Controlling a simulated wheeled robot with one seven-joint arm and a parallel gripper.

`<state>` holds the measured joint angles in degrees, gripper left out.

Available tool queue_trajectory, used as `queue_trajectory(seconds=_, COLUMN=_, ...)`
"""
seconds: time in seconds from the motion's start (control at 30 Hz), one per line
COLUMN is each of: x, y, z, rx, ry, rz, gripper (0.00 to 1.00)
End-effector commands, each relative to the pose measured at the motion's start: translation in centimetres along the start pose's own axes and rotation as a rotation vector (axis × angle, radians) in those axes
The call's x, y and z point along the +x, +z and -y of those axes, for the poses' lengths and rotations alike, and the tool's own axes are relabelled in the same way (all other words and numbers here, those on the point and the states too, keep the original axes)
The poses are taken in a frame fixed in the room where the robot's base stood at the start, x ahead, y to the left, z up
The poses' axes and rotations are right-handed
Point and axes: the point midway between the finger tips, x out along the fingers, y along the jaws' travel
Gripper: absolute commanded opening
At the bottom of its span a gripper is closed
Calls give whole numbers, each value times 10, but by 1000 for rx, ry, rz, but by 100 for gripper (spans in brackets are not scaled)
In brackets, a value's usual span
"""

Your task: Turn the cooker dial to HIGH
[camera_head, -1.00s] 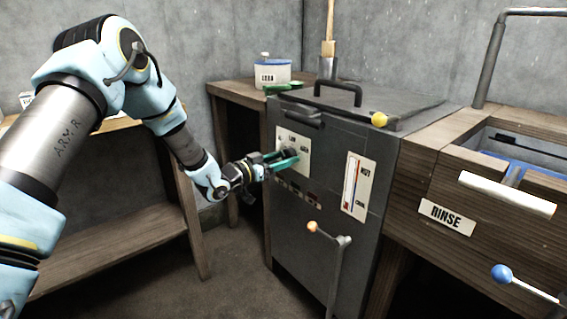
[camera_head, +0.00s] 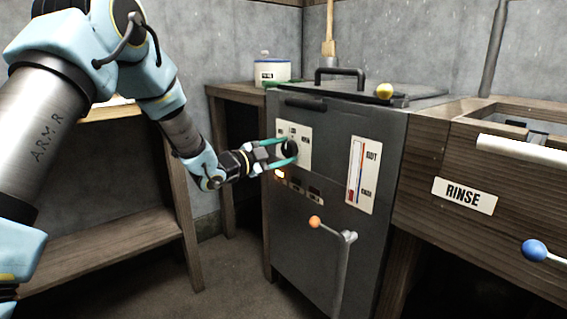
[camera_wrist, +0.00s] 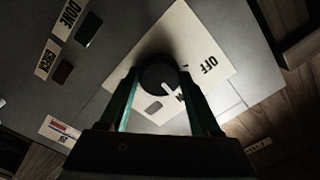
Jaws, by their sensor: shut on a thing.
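The cooker (camera_head: 330,240) is a dark grey box with a pale dial plate (camera_head: 304,135) on its front. The dial is a round black knob (camera_head: 290,149), also in the wrist view (camera_wrist: 157,78). My gripper (camera_head: 289,151) has its green fingers on either side of the knob, shut on it. In the wrist view, the dial's white pointer mark (camera_wrist: 169,88) points down and right, toward a label partly hidden by a finger. The OFF label (camera_wrist: 210,65) is right of the knob there. The other labels are too small or covered to read surely.
A HOT gauge (camera_head: 361,175) shows red only near its bottom. A lever with an orange ball (camera_head: 315,222) sticks out low on the cooker front. A yellow ball (camera_head: 385,91) sits on top. The wooden RINSE basin (camera_head: 420,150) adjoins at right; a shelf (camera_head: 110,245) stands left.

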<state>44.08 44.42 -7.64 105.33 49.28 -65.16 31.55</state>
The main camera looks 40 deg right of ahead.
Motion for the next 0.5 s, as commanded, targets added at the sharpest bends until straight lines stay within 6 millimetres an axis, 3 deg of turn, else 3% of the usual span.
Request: queue_trajectory(seconds=0.5, x=0, y=4, z=-6, rx=491, ry=1, rz=-1, gripper=8)
